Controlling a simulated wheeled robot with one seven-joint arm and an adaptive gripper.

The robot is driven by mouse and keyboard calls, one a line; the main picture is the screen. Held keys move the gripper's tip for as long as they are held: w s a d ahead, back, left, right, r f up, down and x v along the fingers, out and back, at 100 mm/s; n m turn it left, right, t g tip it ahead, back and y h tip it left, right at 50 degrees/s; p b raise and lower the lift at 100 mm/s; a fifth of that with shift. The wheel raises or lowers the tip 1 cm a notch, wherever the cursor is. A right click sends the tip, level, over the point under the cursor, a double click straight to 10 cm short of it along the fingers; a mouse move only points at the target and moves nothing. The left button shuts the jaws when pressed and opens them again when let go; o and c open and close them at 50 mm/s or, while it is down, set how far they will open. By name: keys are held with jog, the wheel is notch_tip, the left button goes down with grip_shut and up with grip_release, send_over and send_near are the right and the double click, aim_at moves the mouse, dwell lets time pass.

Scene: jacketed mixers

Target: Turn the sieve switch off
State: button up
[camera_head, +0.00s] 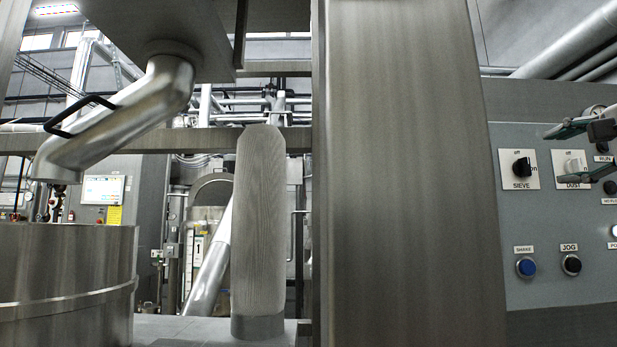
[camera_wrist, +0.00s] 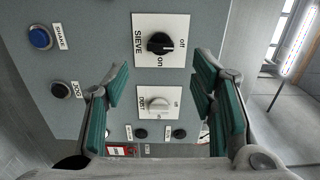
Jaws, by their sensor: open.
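The sieve switch (camera_head: 522,167) is a black rotary knob on a white plate marked SIEVE, with "off" above it and "on" to its right in the head view. In the wrist view the sieve switch (camera_wrist: 160,43) appears turned, with "off" at its right and "on" below. Its grip bar lies roughly crosswise there; I cannot surely tell which mark it points to. My gripper (camera_head: 556,157) is open and empty, in front of the panel by the dust switch (camera_head: 573,166). In the wrist view my gripper's fingertips (camera_wrist: 161,78) are spread, with the sieve knob just above the gap.
The grey panel (camera_head: 535,215) also carries a blue SHAKE button (camera_head: 526,267) and a black JOG button (camera_head: 571,264). The pale dust knob (camera_wrist: 158,105) shows between my fingers. A broad steel column (camera_head: 410,180) stands left of the panel. A steel vessel (camera_head: 65,265) is at far left.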

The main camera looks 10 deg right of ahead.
jog(key=shift+v, duration=1.5)
